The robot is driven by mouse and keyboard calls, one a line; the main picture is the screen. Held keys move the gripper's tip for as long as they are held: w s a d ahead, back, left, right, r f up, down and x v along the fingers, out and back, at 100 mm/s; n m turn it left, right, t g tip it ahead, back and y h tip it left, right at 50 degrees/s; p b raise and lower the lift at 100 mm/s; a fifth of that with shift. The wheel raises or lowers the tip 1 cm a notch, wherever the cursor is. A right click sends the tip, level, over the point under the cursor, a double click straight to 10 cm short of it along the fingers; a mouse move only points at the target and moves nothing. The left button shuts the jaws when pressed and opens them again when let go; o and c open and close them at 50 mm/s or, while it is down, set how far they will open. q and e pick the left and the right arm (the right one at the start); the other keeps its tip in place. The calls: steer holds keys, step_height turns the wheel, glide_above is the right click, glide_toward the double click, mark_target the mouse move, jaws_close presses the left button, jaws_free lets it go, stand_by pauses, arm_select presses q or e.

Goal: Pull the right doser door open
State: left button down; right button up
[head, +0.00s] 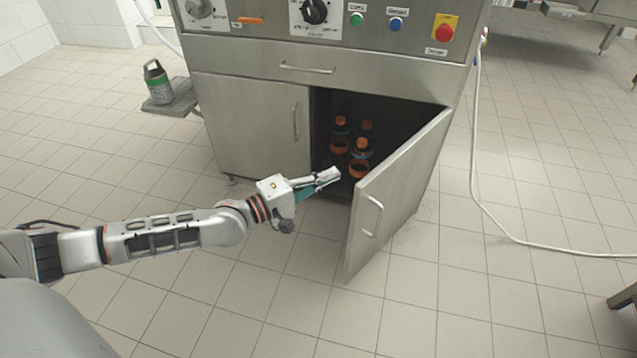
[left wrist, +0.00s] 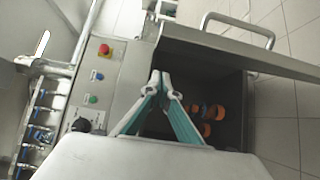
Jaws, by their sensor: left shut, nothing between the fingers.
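The right doser door (head: 395,190) is a grey metal panel that stands swung wide open, hinged at its right side. Its handle (head: 373,216) is on the outer face near the free edge. In the left wrist view the door (left wrist: 240,50) runs across the top right, with its handle (left wrist: 243,30) at the upper edge. My left gripper (head: 335,175) is shut and empty in front of the cabinet opening, left of the door and apart from the handle. Its closed fingertips also show in the left wrist view (left wrist: 165,82). My right gripper is not in view.
Several dark bottles with orange caps (head: 361,146) stand inside the open compartment. The left door (head: 250,125) is shut. A control panel with buttons (head: 396,24) is above. A green-banded canister (head: 158,82) stands on a side shelf at left. A white hose (head: 474,150) hangs at right. The tiled floor in front is clear.

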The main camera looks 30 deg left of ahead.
arm_select(q)
steer(key=w+d, duration=0.2)
steer(key=d, duration=0.3)
steer(key=shift+w+d+p, duration=0.3)
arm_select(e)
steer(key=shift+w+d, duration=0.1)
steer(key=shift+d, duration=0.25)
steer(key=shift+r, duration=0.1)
